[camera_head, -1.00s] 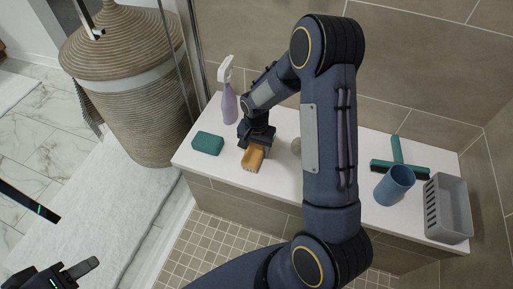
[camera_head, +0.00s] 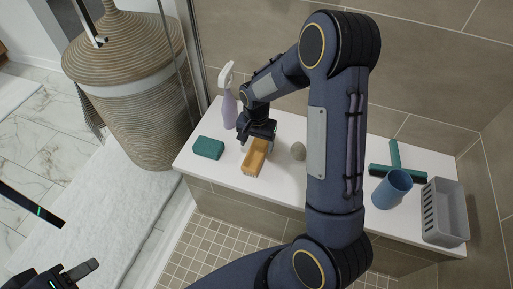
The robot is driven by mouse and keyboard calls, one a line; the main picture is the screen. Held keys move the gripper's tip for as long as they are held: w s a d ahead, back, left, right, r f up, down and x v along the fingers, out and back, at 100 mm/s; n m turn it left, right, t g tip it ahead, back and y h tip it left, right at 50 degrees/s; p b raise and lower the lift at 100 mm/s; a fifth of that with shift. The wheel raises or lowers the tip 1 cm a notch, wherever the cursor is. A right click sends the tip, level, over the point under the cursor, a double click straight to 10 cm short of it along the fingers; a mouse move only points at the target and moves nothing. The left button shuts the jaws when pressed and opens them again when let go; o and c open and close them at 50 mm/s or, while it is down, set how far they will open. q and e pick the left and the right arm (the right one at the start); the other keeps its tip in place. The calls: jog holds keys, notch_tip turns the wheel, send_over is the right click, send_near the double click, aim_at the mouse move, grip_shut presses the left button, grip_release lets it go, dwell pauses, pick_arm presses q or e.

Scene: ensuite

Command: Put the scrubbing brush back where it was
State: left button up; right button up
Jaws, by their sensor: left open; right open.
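The scrubbing brush (camera_head: 254,160), with a tan wooden back and pale bristles, lies on the white bench (camera_head: 213,175) near its front edge. My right gripper (camera_head: 257,141) is open just behind and above the brush's far end, and partly hides that end. I cannot tell whether the fingers touch it. My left gripper (camera_head: 66,250) is open and empty at the lower left, far from the bench.
A teal sponge (camera_head: 208,148) lies left of the brush, and a purple spray bottle (camera_head: 228,100) stands behind. Further right are a squeegee (camera_head: 396,168), a blue cup (camera_head: 391,188) and a grey basket (camera_head: 443,212). A wicker hamper (camera_head: 125,95) stands left.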

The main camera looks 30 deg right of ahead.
aim_at(257, 151)
jog(key=s+r+n+t+y+p, duration=0.1)
jog(key=s+r, duration=0.1)
jog(key=r, duration=0.5)
jog(key=s+r, duration=0.3)
jog(key=r, duration=0.3)
jog(key=s+a+r+n+t+y, duration=0.1)
jog(key=s+a+r+n+t, duration=0.1)
jog(key=s, duration=0.6)
jog(key=s+a+r+n+t+y, duration=0.1)
jog(key=s+a+r+n+t, duration=0.1)
jog(key=s+a+r+n, duration=0.3)
jog(key=s, duration=0.4)
jog(key=shift+s+a+r+t+y, duration=0.15)
jog(key=shift+a+r+t+y, duration=0.15)
jog(key=shift+r+y, duration=0.1)
